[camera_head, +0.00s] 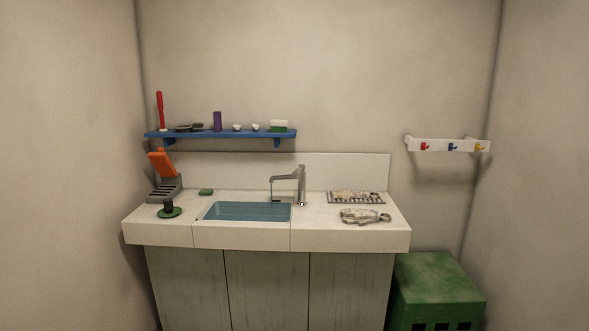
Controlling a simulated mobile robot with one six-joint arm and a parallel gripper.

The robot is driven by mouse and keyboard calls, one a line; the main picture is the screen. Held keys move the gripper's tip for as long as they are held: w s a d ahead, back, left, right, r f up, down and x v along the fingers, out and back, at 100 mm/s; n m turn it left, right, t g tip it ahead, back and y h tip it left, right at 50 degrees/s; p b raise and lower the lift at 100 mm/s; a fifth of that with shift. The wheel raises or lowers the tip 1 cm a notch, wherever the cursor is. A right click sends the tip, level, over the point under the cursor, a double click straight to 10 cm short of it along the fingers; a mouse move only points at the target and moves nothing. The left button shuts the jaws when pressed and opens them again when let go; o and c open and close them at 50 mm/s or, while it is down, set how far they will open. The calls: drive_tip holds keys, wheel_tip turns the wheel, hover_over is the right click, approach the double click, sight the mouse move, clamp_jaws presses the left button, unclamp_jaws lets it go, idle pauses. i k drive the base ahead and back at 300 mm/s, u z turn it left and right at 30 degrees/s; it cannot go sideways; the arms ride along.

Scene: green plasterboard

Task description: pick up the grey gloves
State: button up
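The grey gloves (362,216) lie flat on the white countertop, right of the sink and near the front edge. They look light grey with mottled patches, and a darker ring-like end shows at their right. I cannot tell from this view how many gloves are in the pile. My gripper does not show in the head camera view.
A drying rack or mat (356,197) lies just behind the gloves. The blue sink (247,211) and tap (301,186) are to the left. A green crate (438,282) stands on the floor at right. A blue shelf (221,134) and white hook rail (447,146) are on the wall.

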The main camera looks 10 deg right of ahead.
sight(362, 216)
drive_tip(key=i, duration=0.9)
drive_tip(key=z, duration=0.05)
